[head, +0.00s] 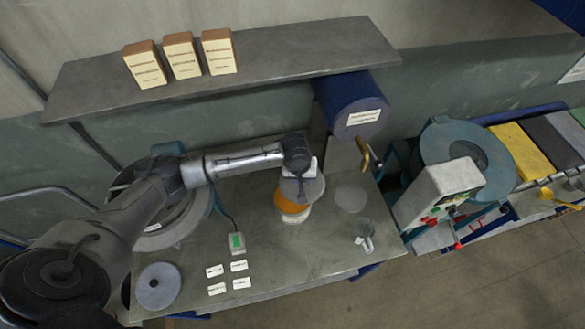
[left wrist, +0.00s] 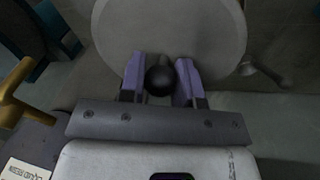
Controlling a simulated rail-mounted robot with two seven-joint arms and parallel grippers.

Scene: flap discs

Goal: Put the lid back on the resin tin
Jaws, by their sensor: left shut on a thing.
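Whether the lid touches the rim cannot be told. My left gripper (head: 300,178) is above the lid. In the left wrist view, my left gripper (left wrist: 160,80) is shut on the lid's black knob (left wrist: 159,81), with the lid's grey disc (left wrist: 170,28) beyond it. My right gripper is not in view.
On the bench (head: 290,258) are a flat grey disc (head: 350,197), a clear beaker (head: 363,235), a small green-display device (head: 236,242), several white labels and a disc with a central hole (head: 158,286). A blue drum (head: 345,100) with a brass tap is behind right.

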